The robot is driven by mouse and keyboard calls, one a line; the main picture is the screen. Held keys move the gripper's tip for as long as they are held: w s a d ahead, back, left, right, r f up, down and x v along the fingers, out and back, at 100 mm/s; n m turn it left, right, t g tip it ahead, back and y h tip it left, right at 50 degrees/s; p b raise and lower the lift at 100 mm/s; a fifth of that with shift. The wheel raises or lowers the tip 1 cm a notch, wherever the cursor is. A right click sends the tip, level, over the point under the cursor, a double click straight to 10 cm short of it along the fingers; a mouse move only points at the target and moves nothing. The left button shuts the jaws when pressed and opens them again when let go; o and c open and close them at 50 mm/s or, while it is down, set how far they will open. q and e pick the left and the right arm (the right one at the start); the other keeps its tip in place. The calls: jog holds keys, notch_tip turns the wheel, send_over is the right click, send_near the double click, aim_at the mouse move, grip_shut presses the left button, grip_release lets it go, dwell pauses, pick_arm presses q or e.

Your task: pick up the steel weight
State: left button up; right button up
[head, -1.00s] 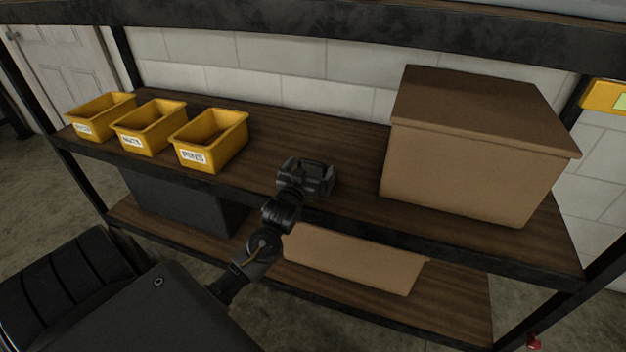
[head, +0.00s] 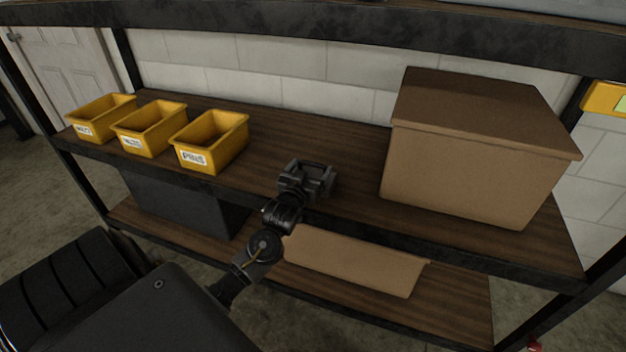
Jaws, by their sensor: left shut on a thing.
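My left gripper (head: 312,172) is over the wooden middle shelf (head: 270,150), between the yellow bins and the large cardboard box. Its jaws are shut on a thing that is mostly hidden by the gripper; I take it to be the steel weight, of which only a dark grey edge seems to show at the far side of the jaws. I cannot tell whether it touches the shelf. My right gripper is not in view.
Three yellow bins (head: 209,141) stand in a row at the left of the shelf. A large brown box (head: 470,165) stands at the right. Below are a dark bin (head: 180,200) and another cardboard box (head: 350,262). A black shelf beam (head: 300,22) crosses above.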

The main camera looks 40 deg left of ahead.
pick_arm(q)
jog(key=shift+r, duration=0.2)
jog(key=shift+r, duration=0.7)
notch_tip(320, 180, up, 2)
jog(key=shift+s+a+r+p, duration=0.1)
jog(key=shift+r+p, duration=0.05)
jog(key=shift+p, duration=0.3)
jog(key=s+a+r+p, duration=0.2)
jog(key=s+a+r, duration=0.3)
jog(key=s+r, duration=0.4)
jog(key=s, duration=0.3)
jog(key=shift+s+r+p, duration=0.15)
jog(key=shift+s+p, duration=0.15)
jog(key=shift+s, duration=0.05)
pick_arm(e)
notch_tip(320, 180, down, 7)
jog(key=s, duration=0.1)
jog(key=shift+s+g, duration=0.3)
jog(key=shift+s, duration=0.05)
